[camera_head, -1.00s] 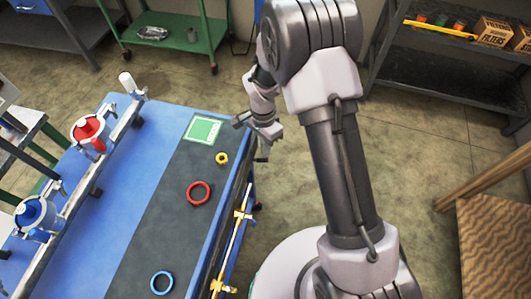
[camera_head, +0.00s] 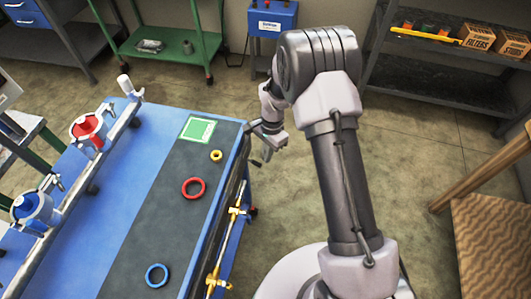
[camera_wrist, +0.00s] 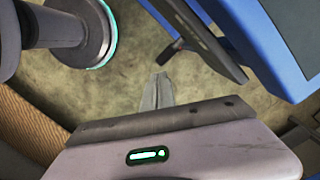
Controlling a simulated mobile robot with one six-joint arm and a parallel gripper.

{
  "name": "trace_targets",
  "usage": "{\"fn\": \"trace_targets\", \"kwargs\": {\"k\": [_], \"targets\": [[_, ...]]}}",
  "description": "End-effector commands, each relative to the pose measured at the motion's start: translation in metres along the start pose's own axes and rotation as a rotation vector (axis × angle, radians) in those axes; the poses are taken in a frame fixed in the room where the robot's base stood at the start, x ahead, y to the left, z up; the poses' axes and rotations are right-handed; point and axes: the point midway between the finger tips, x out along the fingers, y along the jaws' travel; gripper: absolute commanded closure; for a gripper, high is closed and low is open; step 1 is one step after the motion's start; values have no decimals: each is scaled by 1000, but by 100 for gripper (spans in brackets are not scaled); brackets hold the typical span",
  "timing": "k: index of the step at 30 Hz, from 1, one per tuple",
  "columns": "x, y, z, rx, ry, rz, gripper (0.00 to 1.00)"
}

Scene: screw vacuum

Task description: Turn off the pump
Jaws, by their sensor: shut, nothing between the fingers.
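A blue box (camera_head: 272,20) with a white label and small knobs stands against the back wall, beyond the table, and a dark cable runs from its left side to the floor. It may be the pump; its label and any switch are too small to read. My gripper (camera_head: 264,158) hangs beside the far right corner of the blue table, far short of the box. The wrist view shows my gripper (camera_wrist: 162,80) with its fingers together and nothing between them, over bare floor.
The blue table (camera_head: 145,125) bears a red ring (camera_head: 193,197), a blue ring (camera_head: 148,275), a yellow ring and a green square. Brass valves (camera_head: 233,212) line its right side. A green cart (camera_head: 180,45) and a dark shelf (camera_head: 445,65) stand behind. Floor between is clear.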

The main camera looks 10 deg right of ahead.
Motion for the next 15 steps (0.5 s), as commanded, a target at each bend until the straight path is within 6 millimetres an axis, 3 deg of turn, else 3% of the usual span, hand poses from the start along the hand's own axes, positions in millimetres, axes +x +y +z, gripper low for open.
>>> {"fn": "trace_targets", "kwargs": {"k": [15], "targets": [[-7, -11, 8, -1, 1, -1, 100]]}}
